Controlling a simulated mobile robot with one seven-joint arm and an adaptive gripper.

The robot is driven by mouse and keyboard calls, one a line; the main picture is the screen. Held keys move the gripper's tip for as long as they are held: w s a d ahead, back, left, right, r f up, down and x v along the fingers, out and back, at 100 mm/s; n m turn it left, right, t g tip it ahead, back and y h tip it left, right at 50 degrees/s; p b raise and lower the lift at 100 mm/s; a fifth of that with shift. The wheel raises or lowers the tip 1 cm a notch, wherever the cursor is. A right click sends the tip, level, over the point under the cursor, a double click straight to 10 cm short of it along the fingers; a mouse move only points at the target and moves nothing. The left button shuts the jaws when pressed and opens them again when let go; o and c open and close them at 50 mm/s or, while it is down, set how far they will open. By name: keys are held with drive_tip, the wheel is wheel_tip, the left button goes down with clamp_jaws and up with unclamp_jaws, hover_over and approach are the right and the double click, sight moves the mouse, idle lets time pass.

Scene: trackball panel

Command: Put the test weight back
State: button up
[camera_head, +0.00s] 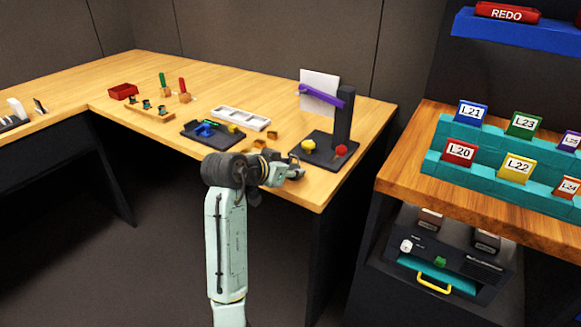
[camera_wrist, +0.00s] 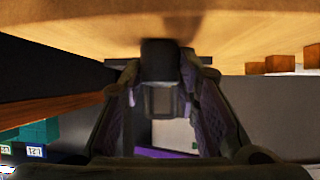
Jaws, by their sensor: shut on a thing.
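My gripper (camera_head: 292,173) is at the front edge of the wooden desk, in front of a black stand. In the wrist view my gripper (camera_wrist: 160,95) is shut on a dark grey block (camera_wrist: 160,100), held between the fingertips close to the wooden surface. I cannot tell for certain that this block is the test weight. In the head view the held block is too small and covered to make out. Several small brown blocks (camera_head: 259,143) lie on the desk left of my gripper; some also show at the right of the wrist view (camera_wrist: 280,63).
The black stand (camera_head: 343,115) has a purple arm, with yellow and red knobs on its base. A white compartment tray (camera_head: 240,118) and a dark panel (camera_head: 205,137) with blue and green parts lie left. A teal rack (camera_head: 485,145) of labelled cards stands right, across a gap.

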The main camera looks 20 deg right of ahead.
drive_tip(key=shift+f, duration=0.15)
drive_tip(key=o, duration=1.2)
drive_tip(key=shift+c, duration=0.2)
drive_tip(key=shift+a+r, duration=0.15)
drive_tip(key=shift+r, duration=0.05)
drive_tip(key=b+v, duration=0.1)
drive_tip(key=v, duration=1)
drive_tip(key=shift+s+a+r+b, duration=0.15)
drive_tip(key=shift+s+a+b, duration=0.1)
drive_tip(key=shift+b, duration=0.05)
